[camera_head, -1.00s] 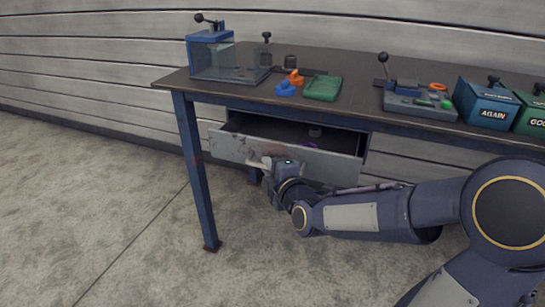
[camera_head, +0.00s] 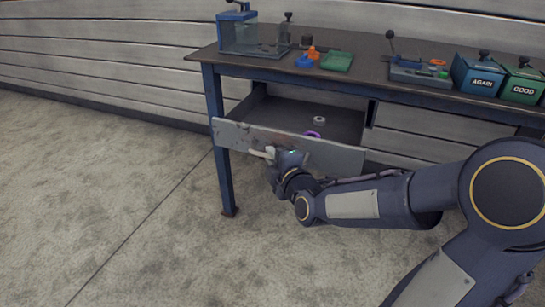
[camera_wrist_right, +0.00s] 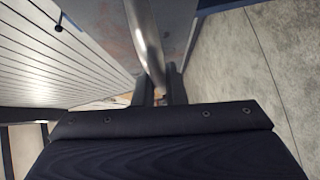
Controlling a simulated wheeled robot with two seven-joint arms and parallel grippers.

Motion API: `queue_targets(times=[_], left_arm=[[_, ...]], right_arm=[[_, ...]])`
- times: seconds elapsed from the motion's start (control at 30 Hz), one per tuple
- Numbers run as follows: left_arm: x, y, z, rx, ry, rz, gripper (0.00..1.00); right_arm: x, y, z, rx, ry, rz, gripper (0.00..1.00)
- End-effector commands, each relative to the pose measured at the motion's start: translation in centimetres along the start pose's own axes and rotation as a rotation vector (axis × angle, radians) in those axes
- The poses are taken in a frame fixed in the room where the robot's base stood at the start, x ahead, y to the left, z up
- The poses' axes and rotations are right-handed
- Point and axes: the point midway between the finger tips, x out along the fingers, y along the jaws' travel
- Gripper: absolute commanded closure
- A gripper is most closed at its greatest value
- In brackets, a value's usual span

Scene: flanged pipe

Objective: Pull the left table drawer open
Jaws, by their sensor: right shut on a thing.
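The left table drawer (camera_head: 330,157) stands well out from under the dark table top (camera_head: 372,70). Its grey, scuffed front faces me and its inside shows. Inside it lie a purple ring (camera_head: 313,134) and a pale ring (camera_head: 319,120). My right gripper (camera_head: 272,154) is at the drawer's front, shut on the pale drawer handle (camera_head: 259,153). In the right wrist view the handle (camera_wrist_right: 147,45) runs as a light bar down between the two dark fingers (camera_wrist_right: 160,90). My left gripper is in neither view.
On the table are a clear blue-framed box (camera_head: 250,36), a green tray (camera_head: 337,61), a grey fixture (camera_head: 420,73), a blue AGAIN bin (camera_head: 480,76) and a green GOOD bin (camera_head: 522,86). A blue table leg (camera_head: 222,150) stands left of my gripper. The floor in front is clear.

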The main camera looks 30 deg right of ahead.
Motion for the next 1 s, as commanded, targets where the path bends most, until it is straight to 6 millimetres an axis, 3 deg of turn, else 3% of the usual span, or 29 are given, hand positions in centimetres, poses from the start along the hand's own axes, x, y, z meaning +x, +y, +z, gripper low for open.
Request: queue_targets(times=[0.23, 0.27, 0.4, 0.73, 1.0], left_arm=[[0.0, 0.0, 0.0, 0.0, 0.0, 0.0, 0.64], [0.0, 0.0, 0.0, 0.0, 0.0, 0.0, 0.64], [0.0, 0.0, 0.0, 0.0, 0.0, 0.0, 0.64], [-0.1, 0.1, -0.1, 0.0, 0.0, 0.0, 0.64], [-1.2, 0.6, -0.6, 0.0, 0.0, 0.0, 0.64]], right_arm=[[0.0, -0.1, 0.1, 0.001, -0.002, -0.002, 1.0], [0.0, -0.1, 0.1, 0.001, -0.002, -0.002, 0.85], [0.0, -0.1, 0.1, 0.001, -0.001, -0.002, 0.68], [-0.4, 0.1, 0.0, 0.001, -0.001, 0.0, 0.68], [-4.6, 0.3, 0.0, 0.001, -0.001, 0.0, 0.68]])
